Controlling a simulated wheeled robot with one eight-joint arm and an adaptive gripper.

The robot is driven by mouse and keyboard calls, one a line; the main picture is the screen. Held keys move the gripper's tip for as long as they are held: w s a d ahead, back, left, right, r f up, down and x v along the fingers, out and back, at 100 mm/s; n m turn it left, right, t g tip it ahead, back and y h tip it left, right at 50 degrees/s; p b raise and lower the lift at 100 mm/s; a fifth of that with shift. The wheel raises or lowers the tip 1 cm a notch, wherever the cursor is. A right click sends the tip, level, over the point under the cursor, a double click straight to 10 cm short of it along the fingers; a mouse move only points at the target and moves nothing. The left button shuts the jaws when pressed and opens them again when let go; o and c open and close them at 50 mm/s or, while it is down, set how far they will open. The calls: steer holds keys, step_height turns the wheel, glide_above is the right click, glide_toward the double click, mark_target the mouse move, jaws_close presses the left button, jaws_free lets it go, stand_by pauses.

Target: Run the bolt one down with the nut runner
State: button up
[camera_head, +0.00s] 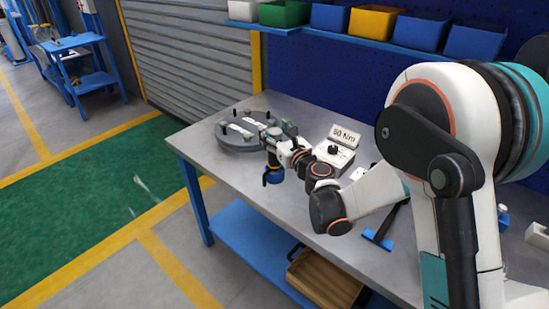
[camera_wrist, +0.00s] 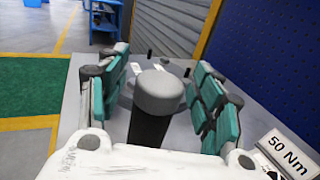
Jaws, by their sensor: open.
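The nut runner (camera_head: 272,175) is a dark upright tool with a blue lower part, near the table's left front edge. Its rounded grey top and dark body (camera_wrist: 158,92) stand between the fingers in the wrist view. My gripper (camera_head: 277,143) is open, with teal-padded fingers (camera_wrist: 160,100) on both sides of the tool and gaps showing beside it. The grey round flanged shell (camera_head: 232,145) lies behind and to the left, with dark upright bolts and pale label strips on top. Which bolt is number one cannot be read. The tool's lower end is hidden in the wrist view.
A torque box with a "50 Nm" sign (camera_head: 345,136) stands right of my gripper; the sign also shows in the wrist view (camera_wrist: 286,155). A blue-headed tool (camera_head: 378,238) lies on the table (camera_head: 205,155). Coloured bins (camera_head: 330,18) line the back shelf.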

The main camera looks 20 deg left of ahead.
jaws_close()
steer(key=shift+r, duration=0.2)
step_height(320, 180, up, 20)
steer(key=p, duration=0.6)
steer(key=shift+f+p, duration=0.15)
steer(key=shift+p, duration=0.25)
steer(key=c, duration=0.8)
jaws_free()
jaws_close()
